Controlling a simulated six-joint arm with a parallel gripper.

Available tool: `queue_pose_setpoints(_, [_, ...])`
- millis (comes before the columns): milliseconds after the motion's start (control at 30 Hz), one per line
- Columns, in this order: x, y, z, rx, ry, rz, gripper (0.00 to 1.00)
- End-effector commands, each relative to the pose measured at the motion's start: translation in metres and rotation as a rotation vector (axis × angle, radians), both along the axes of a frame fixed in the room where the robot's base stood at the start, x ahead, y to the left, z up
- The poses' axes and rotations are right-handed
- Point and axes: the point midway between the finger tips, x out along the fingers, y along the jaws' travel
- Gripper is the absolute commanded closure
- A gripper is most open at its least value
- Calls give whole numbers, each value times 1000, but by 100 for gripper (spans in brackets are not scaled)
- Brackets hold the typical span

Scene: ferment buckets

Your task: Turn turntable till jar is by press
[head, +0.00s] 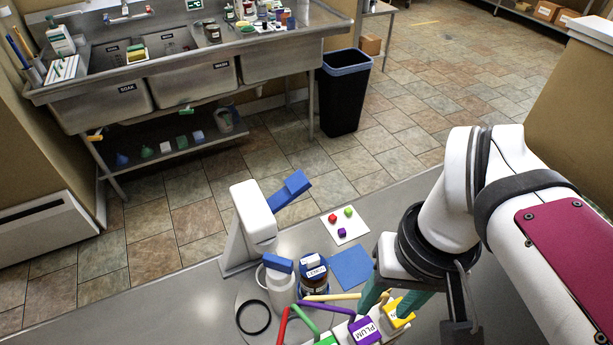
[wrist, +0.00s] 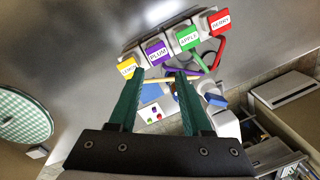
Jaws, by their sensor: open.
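The round grey turntable (head: 262,298) lies on the steel bench, partly hidden by coloured bars. A brown jar (head: 314,284) with a blue lid and a label stands upright at its back right. The white press (head: 250,222) with a raised blue lever stands behind and left of the jar, apart from it. My gripper (head: 386,310) is open above the labelled coloured blocks, right of the turntable. In the wrist view its green fingers (wrist: 159,76) are apart near the lemon and plum blocks, with the yellow bar showing between them. I cannot tell whether they touch anything.
The yellow (wrist: 127,68), purple PLUM (head: 364,330), green (wrist: 187,38) and red (wrist: 219,22) blocks carry bars reaching toward the turntable. A white blue-topped container (head: 281,291) and black ring (head: 240,321) are there. A blue mat (head: 351,267) and white card (head: 348,232) lie behind.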

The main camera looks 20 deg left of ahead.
Motion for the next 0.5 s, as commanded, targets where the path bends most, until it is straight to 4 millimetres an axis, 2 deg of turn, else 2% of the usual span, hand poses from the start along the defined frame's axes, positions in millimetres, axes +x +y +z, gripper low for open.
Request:
queue_pose_setpoints(33, [22,30,20,-12,-19,275,51])
queue_pose_setpoints(100, [44,75,43,-27,-47,651,51])
queue_pose_setpoints(200, [55,133,64,-41,-79,1058,51])
queue_pose_setpoints(233, [56,145,68,-44,-86,1144,51])
queue_pose_setpoints(300, [56,165,73,-47,-97,1278,51])
queue_pose_setpoints(367, [55,172,72,-48,-99,1328,51])
queue_pose_setpoints(500, [54,172,47,-48,-97,1339,51])
